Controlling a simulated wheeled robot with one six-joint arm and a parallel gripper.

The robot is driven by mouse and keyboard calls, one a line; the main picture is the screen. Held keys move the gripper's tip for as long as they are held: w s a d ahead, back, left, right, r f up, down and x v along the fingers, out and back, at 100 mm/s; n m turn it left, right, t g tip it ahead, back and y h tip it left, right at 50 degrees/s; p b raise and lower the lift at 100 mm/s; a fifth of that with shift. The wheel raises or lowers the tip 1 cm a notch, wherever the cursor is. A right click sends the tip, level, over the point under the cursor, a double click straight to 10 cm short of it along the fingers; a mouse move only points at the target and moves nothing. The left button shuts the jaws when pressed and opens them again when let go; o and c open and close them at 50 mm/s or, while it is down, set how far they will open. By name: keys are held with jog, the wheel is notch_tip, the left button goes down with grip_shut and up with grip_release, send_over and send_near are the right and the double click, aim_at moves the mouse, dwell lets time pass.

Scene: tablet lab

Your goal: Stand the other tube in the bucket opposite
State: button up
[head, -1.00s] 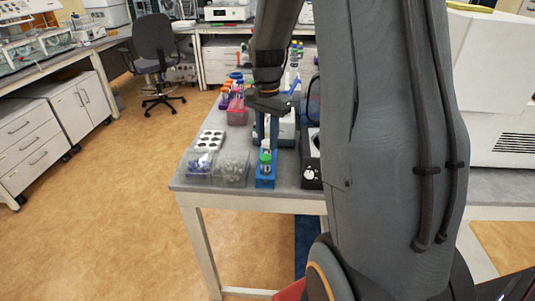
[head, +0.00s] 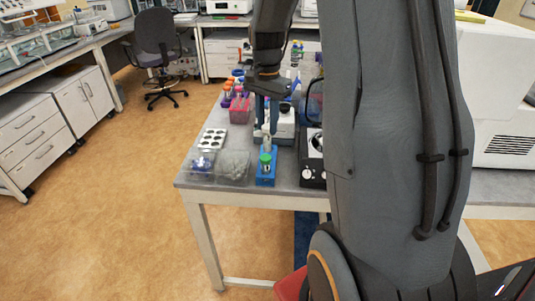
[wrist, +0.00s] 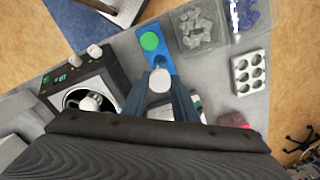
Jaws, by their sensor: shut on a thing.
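My gripper (head: 265,127) is shut on a white-capped tube (wrist: 160,80), which it holds upright just above and behind the blue rack (head: 265,178). A green-capped tube (head: 265,160) stands in that rack; its cap (wrist: 149,41) and the rack (wrist: 164,62) also show in the wrist view. To the left in the wrist view is an open centrifuge (wrist: 102,70) with a dark round chamber and a pale rotor (wrist: 91,102) inside. The rotor's buckets are too small and partly hidden to tell apart. The lower part of the held tube is hidden in the wrist view.
Clear bins with grey pieces (head: 233,166) and purple pieces (head: 201,161) and a white well block (head: 213,138) stand left of the rack. A pink rack (head: 240,110) with coloured tubes is farther back.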

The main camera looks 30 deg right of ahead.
notch_tip(320, 180, up, 7)
jog(key=p, duration=0.4)
jog(key=shift+f, duration=0.2)
jog(key=s+d, duration=0.3)
jog(key=d, duration=0.9)
jog(key=s+d, duration=0.4)
jog(key=d, duration=0.9)
jog(key=shift+s+f, duration=0.1)
